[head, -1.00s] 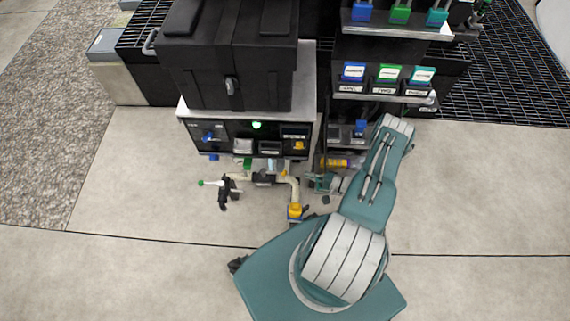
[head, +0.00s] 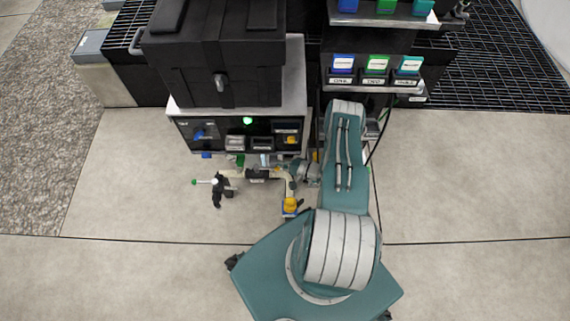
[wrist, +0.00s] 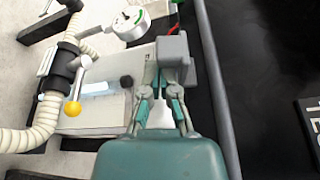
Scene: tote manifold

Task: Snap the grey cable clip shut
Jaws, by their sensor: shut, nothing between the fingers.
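A grey block with a red cable behind it, which looks like the cable clip (wrist: 176,48), is just beyond my fingertips in the wrist view. I cannot tell whether it is open, or whether my fingers touch it. My gripper (wrist: 160,92) is shut and empty, with its tips beside the block's near left side. In the head view my gripper (head: 302,172) is low in front of the dark cabinet, at the right end of the pipework. The clip cannot be made out there.
A ribbed cream hose (wrist: 38,128), a black clamp with a yellow knob (wrist: 72,108) and a round gauge (wrist: 131,22) lie to the left. A dark panel fills the right side. The panel cabinet (head: 185,142) carries a black case (head: 215,60). Open floor lies in front.

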